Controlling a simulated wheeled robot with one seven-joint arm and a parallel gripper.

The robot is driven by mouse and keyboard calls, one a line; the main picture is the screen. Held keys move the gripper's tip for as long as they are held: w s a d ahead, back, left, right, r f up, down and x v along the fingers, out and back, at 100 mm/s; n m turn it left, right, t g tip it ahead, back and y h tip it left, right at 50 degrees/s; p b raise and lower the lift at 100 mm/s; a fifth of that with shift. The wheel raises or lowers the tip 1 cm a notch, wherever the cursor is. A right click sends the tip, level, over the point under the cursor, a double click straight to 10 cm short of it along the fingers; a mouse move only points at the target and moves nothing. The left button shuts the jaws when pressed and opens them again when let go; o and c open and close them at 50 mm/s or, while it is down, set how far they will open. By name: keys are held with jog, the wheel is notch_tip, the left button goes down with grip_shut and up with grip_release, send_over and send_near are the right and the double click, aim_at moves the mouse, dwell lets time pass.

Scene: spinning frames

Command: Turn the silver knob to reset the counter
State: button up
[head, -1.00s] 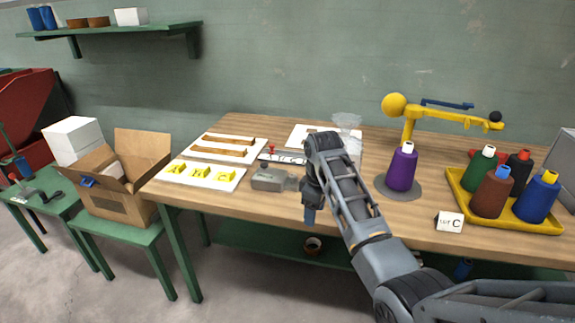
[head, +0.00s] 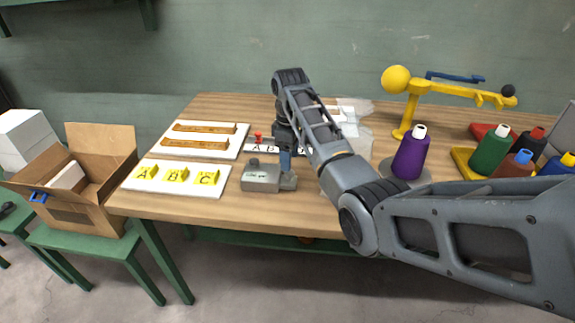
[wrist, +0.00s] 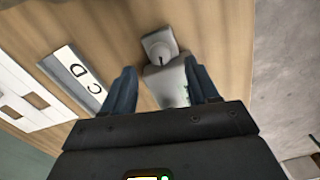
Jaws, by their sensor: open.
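The counter is a grey box (head: 260,178) near the front edge of the wooden table, with a small dark knob on top in the head view. A lighter grey end piece (head: 288,183) sits at its right side; I cannot tell for sure that it is the silver knob. The wrist view shows the grey box (wrist: 168,88) between my fingers and a rounded grey piece (wrist: 158,44) with a dark mark beyond them. My gripper (wrist: 160,84) is open, with blue fingers pointing down. In the head view my gripper (head: 286,160) is just above and behind the right end, partly hiding it.
A white board (head: 178,196) with yellow A, B, C plates lies left of the counter. A lettered strip (head: 262,149) with a red-topped lever is behind it. A cardboard box (head: 92,190) is at left.

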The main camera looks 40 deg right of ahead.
aim_at(289, 176)
jog(key=shift+f, duration=2.35)
